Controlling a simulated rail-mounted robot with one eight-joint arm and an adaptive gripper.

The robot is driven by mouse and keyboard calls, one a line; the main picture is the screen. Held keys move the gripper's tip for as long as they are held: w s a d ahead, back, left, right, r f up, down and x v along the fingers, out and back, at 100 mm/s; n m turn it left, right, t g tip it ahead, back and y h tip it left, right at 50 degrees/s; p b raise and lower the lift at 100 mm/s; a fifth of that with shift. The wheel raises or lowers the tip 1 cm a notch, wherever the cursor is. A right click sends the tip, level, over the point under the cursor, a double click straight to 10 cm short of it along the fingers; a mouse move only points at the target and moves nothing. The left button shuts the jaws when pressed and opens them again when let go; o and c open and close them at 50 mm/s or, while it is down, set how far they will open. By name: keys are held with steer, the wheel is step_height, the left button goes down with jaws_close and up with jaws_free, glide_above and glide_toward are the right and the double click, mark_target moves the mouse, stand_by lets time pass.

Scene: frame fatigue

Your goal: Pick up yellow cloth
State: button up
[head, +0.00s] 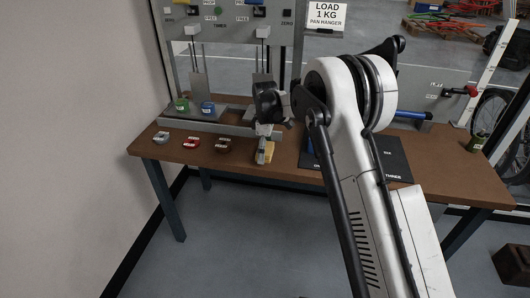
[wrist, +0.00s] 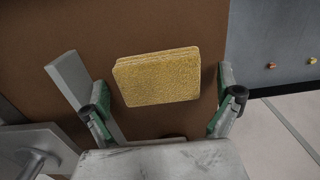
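The yellow cloth (wrist: 158,77) is a folded pad lying on the brown table, in the middle of the wrist view. It lies ahead of my gripper (wrist: 166,106), whose two fingers with green inner pads stand apart, one toward each side of it. The gripper is open with nothing between the pads. In the head view the cloth (head: 269,154) shows partly behind my gripper (head: 264,146), near the middle of the bench. Whether the fingertips touch the table cannot be told.
The brown bench (head: 225,172) holds a grey clip (head: 162,137), a red one (head: 191,143) and a dark brown one (head: 224,145) to the left. A test rig with a green cup (head: 182,105) and a blue cup (head: 208,108) stands behind. A dark mat (head: 394,160) lies to the right.

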steer(key=c, duration=1.2)
steer(key=shift+r, duration=0.15)
steer(key=shift+r, duration=0.65)
step_height(320, 180, up, 3)
steer(key=shift+f, duration=0.1)
steer(key=s+a+r+p, duration=0.1)
steer(key=s+a+r, duration=0.5)
steer(key=s+a, duration=0.2)
steer(key=shift+s+r, duration=0.25)
steer(key=shift+r, duration=0.05)
